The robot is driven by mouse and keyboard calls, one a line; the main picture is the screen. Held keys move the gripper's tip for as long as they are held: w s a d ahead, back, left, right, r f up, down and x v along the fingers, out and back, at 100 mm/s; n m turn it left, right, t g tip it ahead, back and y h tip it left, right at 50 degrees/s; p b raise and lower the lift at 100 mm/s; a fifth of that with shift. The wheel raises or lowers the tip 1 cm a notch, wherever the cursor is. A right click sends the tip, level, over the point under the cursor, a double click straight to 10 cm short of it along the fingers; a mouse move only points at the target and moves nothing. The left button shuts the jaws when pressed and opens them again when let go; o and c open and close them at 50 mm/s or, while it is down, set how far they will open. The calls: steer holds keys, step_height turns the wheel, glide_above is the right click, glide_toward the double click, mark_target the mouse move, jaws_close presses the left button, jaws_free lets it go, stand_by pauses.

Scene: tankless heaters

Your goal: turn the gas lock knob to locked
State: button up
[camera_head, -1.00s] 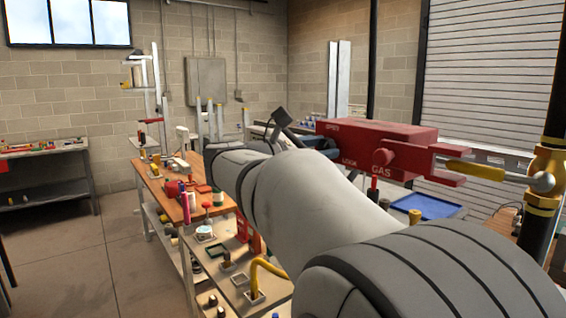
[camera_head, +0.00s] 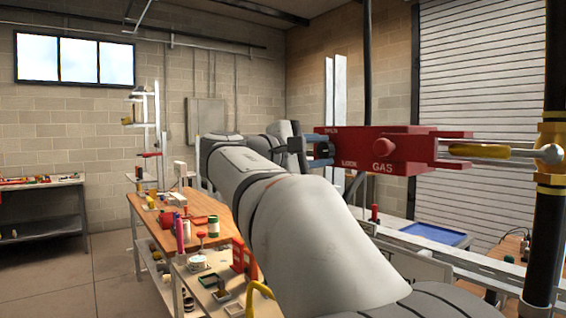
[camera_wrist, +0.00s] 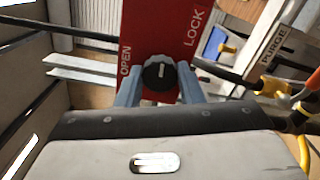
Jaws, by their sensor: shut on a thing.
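The red gas lock box (camera_head: 405,160) with the words GAS, LOCK and OPEN is at right centre in the head view. In the wrist view its red face (camera_wrist: 165,25) has OPEN at left and LOCK at right. The round black knob (camera_wrist: 158,75) sits between these words, with a short white mark close to upright in the picture. My gripper (camera_wrist: 160,82) has its two blue-grey fingers on either side of the knob and is shut on it. In the head view my gripper (camera_head: 318,152) is at the box's left end, and the knob is not clear there.
A yellow valve handle (camera_head: 478,151) runs from the box to a dark vertical pipe (camera_head: 543,225). A blue tray (camera_head: 436,234) is below. A cluttered wooden bench (camera_head: 190,215) stands left of my arm.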

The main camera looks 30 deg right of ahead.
steer(key=shift+w+f+m+b, duration=0.1)
steer(key=shift+f+m+b, duration=0.2)
steer(key=shift+m, duration=0.1)
steer(key=o, duration=0.8)
steer(key=shift+a+r, duration=0.15)
steer(key=shift+a, duration=0.05)
steer(key=shift+o, duration=0.8)
steer(key=shift+d+r, duration=0.1)
steer(key=a, duration=0.8)
steer(key=shift+s, duration=0.4)
